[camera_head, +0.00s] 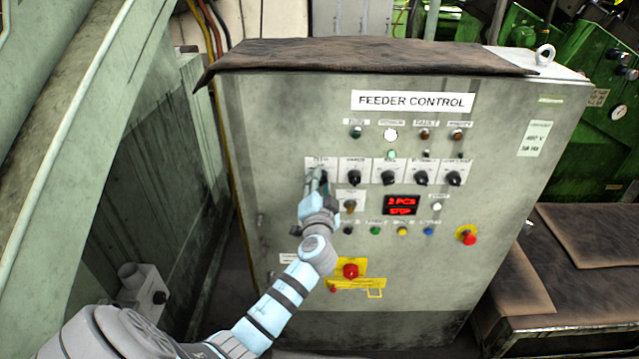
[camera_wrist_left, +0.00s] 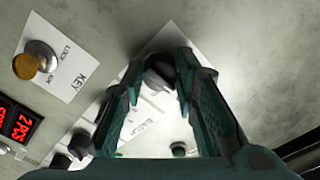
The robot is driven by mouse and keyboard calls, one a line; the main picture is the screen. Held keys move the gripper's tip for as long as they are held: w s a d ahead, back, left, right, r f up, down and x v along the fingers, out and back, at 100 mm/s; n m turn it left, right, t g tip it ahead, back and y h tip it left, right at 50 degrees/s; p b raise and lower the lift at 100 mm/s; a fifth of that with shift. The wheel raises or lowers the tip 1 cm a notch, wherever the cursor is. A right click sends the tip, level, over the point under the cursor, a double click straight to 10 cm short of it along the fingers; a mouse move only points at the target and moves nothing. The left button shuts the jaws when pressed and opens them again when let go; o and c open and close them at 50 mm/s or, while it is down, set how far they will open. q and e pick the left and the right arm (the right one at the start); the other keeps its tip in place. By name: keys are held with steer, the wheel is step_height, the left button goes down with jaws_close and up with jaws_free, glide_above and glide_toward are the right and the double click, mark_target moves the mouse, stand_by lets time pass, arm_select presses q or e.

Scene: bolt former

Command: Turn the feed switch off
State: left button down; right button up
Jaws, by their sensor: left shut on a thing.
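The feed switch is the leftmost rotary switch in the row on the grey feeder control cabinet (camera_head: 290,120). Its white label plate (camera_head: 313,163) shows in the head view, but my gripper covers most of its knob. In the left wrist view the dark round knob (camera_wrist_left: 158,72) sits between the fingertips. My left gripper (camera_head: 318,177) reaches up to the panel from below left and is shut on this knob. The fingers (camera_wrist_left: 160,85) lie on either side of it in the wrist view. The knob's exact pointer direction is hidden. My right gripper is not in view.
Several similar black knobs (camera_head: 387,178) continue to the right. A key switch (camera_wrist_left: 38,62) is close to the gripper. Below are a red display (camera_head: 401,205), coloured buttons and a red emergency button (camera_head: 351,271). A dark cloth (camera_head: 370,56) covers the cabinet top.

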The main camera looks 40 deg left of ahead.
arm_select(q)
steer(key=c, duration=1.3)
jaws_free()
steer(key=v, duration=1.2)
